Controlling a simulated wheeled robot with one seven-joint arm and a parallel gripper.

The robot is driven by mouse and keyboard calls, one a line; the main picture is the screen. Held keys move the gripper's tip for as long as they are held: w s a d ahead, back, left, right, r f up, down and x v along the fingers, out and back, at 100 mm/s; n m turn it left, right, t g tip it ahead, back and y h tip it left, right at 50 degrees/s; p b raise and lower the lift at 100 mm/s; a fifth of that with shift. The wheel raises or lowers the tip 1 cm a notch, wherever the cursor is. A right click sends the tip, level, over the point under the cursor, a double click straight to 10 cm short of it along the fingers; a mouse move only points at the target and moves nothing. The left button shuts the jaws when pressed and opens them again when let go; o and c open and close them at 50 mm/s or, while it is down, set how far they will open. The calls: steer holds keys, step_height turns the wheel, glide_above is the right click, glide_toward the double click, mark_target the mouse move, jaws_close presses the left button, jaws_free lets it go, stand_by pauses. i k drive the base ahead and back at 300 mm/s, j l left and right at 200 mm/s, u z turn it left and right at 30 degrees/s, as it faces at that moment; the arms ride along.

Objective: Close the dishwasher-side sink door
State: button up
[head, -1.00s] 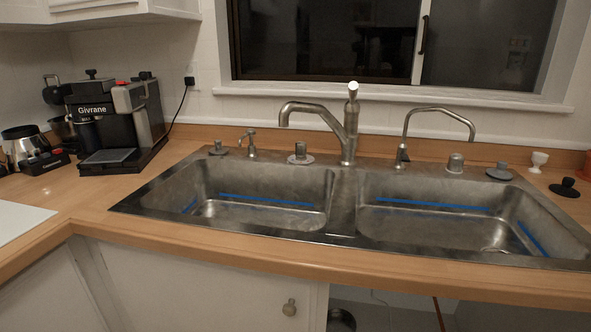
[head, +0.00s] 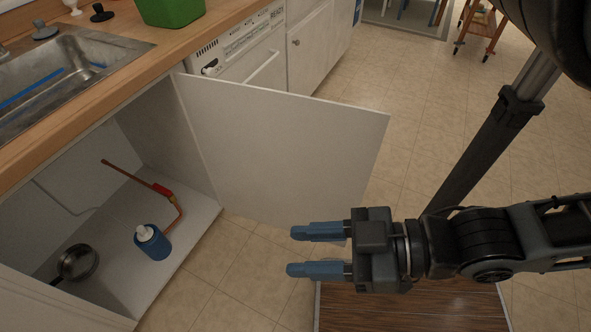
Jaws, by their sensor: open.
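The white sink door (head: 275,145) stands wide open in the head view, hinged at the cabinet edge beside the dishwasher (head: 240,55). Its inner face shows, and it sticks out over the floor. The sink cabinet (head: 165,205) is open beside it. My gripper (head: 298,251) is open and empty, with its blue fingers pointing left. In the picture it lies just below the door's lower right part, and one finger overlaps the door's bottom edge. I cannot tell whether it touches the door.
Inside the cabinet are a pan (head: 77,262), a blue bottle (head: 153,242) and a red-handled tool (head: 163,191). The sink (head: 130,48) and a green container (head: 170,10) are on the counter above. Tiled floor (head: 420,130) is clear beyond the door.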

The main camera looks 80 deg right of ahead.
mark_target(284, 161)
steer(key=k+l+u, duration=0.1)
steer(key=k, duration=0.25)
steer(key=k+l+u, duration=0.1)
steer(key=k+l, duration=0.2)
steer(key=k+l+u, duration=0.1)
steer(key=k, duration=0.3)
steer(key=k+l, duration=0.1)
steer(key=l, duration=0.3)
steer(key=k+l+u, duration=0.15)
steer(key=l, duration=0.25)
steer(key=k+l, duration=0.1)
steer(key=l, duration=0.3)
steer(key=k+l+u, duration=0.15)
steer(key=l, duration=0.25)
steer(key=k+l, duration=0.15)
steer(key=l, duration=0.25)
steer(key=k+l+u, duration=0.1)
steer(key=l, duration=0.8)
steer(key=k+l+u, duration=0.1)
steer(key=l, duration=0.4)
